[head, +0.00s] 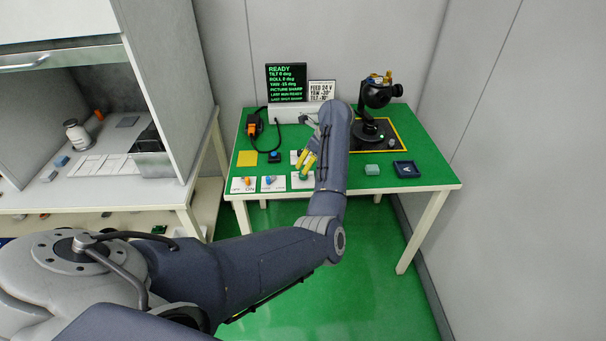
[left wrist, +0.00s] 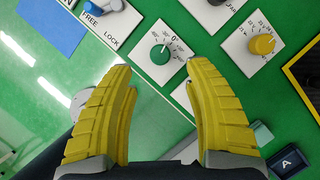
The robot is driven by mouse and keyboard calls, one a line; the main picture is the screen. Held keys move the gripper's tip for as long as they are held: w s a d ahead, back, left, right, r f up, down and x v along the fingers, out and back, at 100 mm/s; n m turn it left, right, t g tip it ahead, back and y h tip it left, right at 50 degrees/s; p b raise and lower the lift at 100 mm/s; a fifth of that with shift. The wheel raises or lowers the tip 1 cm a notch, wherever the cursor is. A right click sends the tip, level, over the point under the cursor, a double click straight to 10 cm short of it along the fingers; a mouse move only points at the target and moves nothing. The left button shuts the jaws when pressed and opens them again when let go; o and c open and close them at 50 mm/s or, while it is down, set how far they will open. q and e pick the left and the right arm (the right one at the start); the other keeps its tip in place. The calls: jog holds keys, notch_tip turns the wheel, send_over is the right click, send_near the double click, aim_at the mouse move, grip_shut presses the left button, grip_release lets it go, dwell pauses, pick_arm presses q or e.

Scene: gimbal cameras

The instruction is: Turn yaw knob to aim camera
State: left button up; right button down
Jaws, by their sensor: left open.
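A green dial knob (left wrist: 160,54) sits on a white plate with degree marks in the left wrist view; the same knob (head: 303,177) shows near the table's front edge in the head view. I cannot read which axis it is. My left gripper (left wrist: 157,70) is open, with its yellow fingers apart on either side of the green knob, above the plate; contact does not show. It also shows in the head view (head: 308,163). The black gimbal camera (head: 377,95) stands at the back right. The screen (head: 286,83) seems to read yaw -15 deg; the sign (head: 322,91) seems to read yaw -20.
A yellow knob (left wrist: 262,44) on another dial plate is close by. A FREE/LOCK switch plate (left wrist: 108,22) lies to the left. A teal block (head: 372,170) and a dark tray (head: 407,169) marked A are at the right front. A shelf unit (head: 95,120) stands left.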

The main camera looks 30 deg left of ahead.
aim_at(303, 176)
pick_arm(q)
jog(key=x, duration=0.8)
jog(key=shift+c, duration=0.4)
grip_shut()
